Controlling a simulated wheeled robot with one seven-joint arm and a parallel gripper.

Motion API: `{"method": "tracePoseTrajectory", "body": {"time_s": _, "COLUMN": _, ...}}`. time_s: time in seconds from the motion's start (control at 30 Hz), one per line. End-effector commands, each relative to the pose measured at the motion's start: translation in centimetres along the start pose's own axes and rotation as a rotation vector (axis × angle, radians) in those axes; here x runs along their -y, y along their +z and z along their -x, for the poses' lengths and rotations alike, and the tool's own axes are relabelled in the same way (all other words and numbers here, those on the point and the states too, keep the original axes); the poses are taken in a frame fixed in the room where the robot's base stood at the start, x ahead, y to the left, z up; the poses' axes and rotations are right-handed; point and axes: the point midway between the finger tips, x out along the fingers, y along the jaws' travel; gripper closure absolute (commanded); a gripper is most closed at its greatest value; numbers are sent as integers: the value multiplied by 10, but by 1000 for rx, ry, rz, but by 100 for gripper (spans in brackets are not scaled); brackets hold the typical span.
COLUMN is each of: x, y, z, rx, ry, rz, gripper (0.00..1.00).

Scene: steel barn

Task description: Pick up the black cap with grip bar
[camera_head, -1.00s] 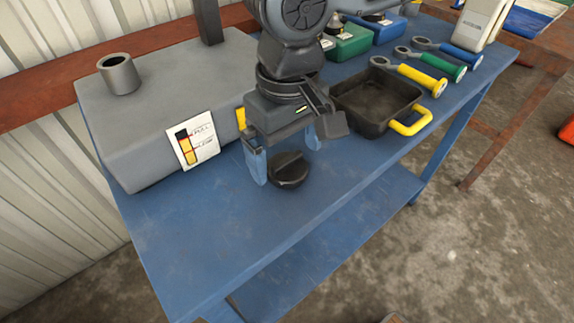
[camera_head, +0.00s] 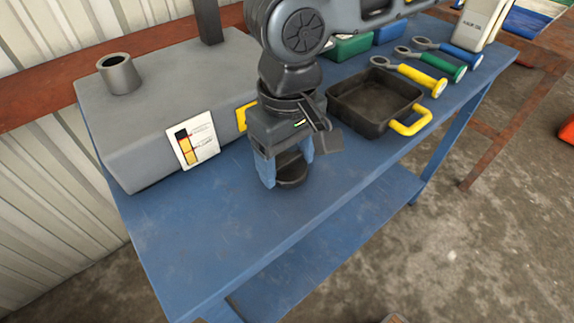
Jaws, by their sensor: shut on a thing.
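The black cap (camera_head: 292,178) is round and dark and sits on the blue workbench, in front of the large grey box. My gripper (camera_head: 288,170) points down over it, with its two blue fingers on either side of the cap's upper part. The gripper is shut on the cap. The grip bar is mostly hidden between the fingers and under the gripper body. The cap's base still appears to rest on the bench top.
A grey box (camera_head: 150,120) with a label card (camera_head: 193,142) stands just left and behind. A black tray (camera_head: 360,108) with a yellow handle is close on the right. The bench (camera_head: 215,225) is clear in front.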

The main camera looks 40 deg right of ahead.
Motion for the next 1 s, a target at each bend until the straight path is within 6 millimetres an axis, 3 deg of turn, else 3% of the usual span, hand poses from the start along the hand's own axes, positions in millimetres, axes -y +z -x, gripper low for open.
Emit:
{"method": "tracePoseTrajectory", "body": {"time_s": 0.47, "x": 0, "y": 0, "z": 7, "rx": 0, "ry": -1, "rz": 0, "gripper": 61}}
{"method": "tracePoseTrajectory", "body": {"time_s": 0.7, "x": 0, "y": -1, "z": 44, "rx": -3, "ry": -2, "rz": 0, "gripper": 61}}
{"method": "tracePoseTrajectory", "body": {"time_s": 1.0, "x": -65, "y": -27, "z": 81, "rx": -2, "ry": -1, "rz": -7, "gripper": 61}}
